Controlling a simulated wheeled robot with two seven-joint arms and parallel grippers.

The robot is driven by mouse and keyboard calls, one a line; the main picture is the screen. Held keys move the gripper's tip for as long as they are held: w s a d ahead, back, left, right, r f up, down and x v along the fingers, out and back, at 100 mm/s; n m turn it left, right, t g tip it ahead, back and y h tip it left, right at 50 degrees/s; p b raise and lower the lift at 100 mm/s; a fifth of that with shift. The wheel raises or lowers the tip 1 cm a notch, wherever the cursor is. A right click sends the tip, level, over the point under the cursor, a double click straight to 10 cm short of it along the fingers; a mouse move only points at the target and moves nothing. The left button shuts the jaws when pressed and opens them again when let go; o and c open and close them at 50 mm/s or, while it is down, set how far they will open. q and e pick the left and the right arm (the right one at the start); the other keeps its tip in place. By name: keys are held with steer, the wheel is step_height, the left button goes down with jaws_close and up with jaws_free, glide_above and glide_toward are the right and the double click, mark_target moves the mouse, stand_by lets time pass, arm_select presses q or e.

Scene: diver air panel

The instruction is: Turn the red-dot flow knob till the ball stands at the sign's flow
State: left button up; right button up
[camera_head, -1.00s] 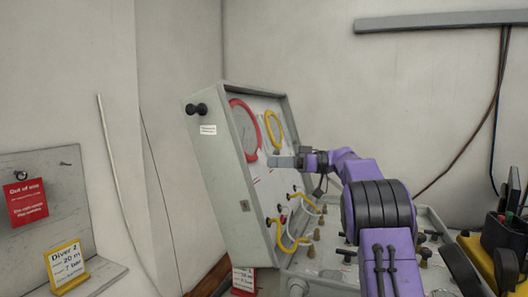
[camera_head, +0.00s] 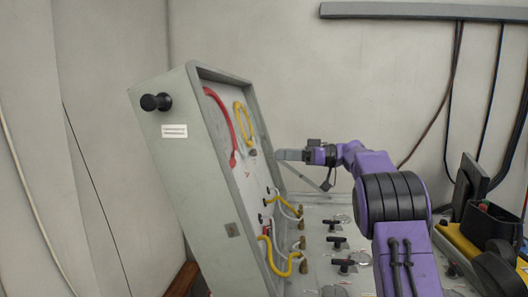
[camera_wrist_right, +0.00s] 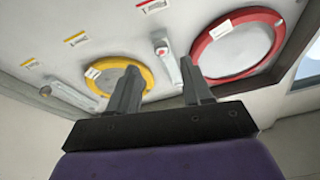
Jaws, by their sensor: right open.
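The grey panel case (camera_head: 200,200) stands open and tilted at the left of the head view, its face seen at a steep angle. My right gripper (camera_head: 285,155) is beside that face, apart from it as far as I can tell. In the wrist view my right gripper (camera_wrist_right: 160,88) is open and empty. A knob with a red dot (camera_wrist_right: 161,48) sits at the end of a clear flow tube (camera_wrist_right: 170,68), beyond and between the fingertips. The ball is too small to make out. The sign and my left gripper are not in view.
A red-ringed gauge (camera_wrist_right: 238,43) and a yellow-ringed gauge (camera_wrist_right: 148,73) flank the tube. A second tube (camera_wrist_right: 75,96) has a dark knob. Yellow hoses (camera_head: 282,262) stand out from the lower panel. Black valve handles (camera_head: 335,243) lie below my right arm.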

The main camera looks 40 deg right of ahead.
mark_target(253, 153)
steer(key=p+x, duration=0.2)
steer(key=x, duration=0.5)
jaws_close()
